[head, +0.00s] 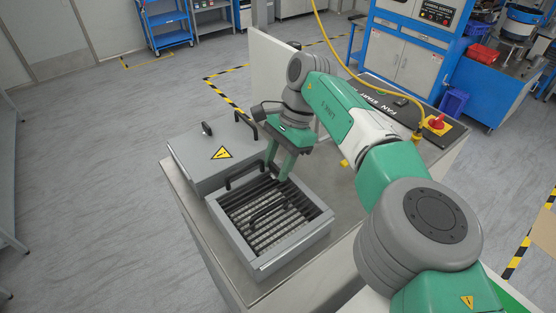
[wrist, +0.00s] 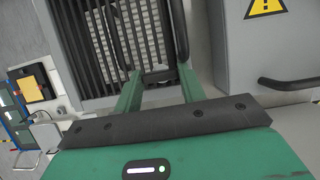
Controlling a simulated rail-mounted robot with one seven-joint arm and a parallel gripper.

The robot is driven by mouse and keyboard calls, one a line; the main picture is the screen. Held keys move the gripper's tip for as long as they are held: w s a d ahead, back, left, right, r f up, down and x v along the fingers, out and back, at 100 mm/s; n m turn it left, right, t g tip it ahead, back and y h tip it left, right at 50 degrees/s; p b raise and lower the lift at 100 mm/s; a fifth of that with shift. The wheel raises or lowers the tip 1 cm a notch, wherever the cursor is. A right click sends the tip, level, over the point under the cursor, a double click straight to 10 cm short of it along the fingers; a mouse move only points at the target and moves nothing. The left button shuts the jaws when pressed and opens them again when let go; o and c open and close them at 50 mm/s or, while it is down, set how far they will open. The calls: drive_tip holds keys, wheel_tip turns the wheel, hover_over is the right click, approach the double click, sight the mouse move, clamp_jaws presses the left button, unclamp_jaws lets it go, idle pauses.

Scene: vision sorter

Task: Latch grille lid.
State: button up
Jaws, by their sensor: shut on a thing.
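The grille lid (head: 250,219), a set of dark parallel bars, lies level over the open-topped grey box on the bench. It also shows in the wrist view (wrist: 93,62). My gripper (head: 280,172) points down at the box's far right side. Another black handle shows over the middle of the grille.
A grey cabinet (head: 205,167) with a warning sign and black handles stands close beside the grille box at the left. A control panel with a red knob (head: 437,122) lies at the right. An upright pale panel (head: 272,75) stands behind my gripper.

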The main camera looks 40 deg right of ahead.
idle(0.3)
drive_tip(key=o, duration=1)
